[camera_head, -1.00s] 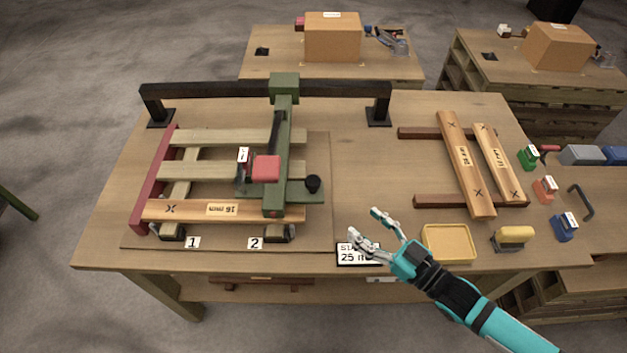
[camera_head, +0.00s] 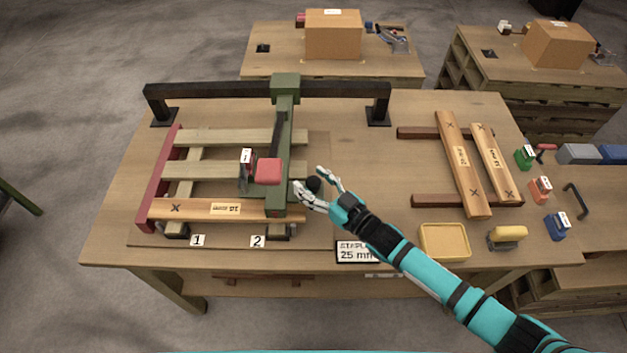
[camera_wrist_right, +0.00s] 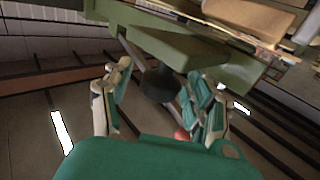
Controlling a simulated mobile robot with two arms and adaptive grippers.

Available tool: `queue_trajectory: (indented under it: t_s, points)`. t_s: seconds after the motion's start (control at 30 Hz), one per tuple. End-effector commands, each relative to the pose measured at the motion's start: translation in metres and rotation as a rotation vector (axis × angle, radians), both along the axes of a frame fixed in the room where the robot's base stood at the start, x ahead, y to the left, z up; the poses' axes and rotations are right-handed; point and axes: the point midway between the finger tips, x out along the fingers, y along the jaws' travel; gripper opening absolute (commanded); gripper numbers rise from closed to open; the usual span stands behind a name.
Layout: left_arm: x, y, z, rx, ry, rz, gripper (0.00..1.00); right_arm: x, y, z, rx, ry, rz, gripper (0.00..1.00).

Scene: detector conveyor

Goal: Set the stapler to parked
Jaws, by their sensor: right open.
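The stapler (camera_head: 282,135) is a green arm on a dark overhead rail, with a red block (camera_head: 269,172) and a card marked 1 on its carriage. It stands over the pallet frame near its right side. A black knob (camera_head: 314,184) sticks out on the stapler's right side. My right gripper (camera_head: 311,179) is open at the knob, with a finger on either side. In the right wrist view the dark knob (camera_wrist_right: 160,85) lies between the open fingers, below a green plate (camera_wrist_right: 180,46). I cannot tell if they touch. My left gripper is not in view.
A dark rail (camera_head: 220,91) spans the back of the table. Number cards 1 (camera_head: 197,240) and 2 (camera_head: 257,241) lie along the front. The table between frame and boards is clear.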

Motion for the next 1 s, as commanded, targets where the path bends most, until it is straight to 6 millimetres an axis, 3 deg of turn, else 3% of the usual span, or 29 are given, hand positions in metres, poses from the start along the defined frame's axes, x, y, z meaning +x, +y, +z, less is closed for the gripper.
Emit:
queue_trajectory:
  t_s: [0.23, 0.67, 1.0]
  points:
    - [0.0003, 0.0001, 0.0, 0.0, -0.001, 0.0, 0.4, 0.0001, 0.0004, -0.0002, 0.0, 0.0, 0.0, 0.57]
    - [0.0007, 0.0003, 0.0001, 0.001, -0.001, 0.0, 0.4, -0.0001, 0.0002, -0.0003, 0.0, 0.0, 0.0, 0.0]
    - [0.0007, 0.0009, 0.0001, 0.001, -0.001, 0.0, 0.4, -0.0005, -0.0005, -0.001, -0.001, 0.001, 0.0, 0.0]
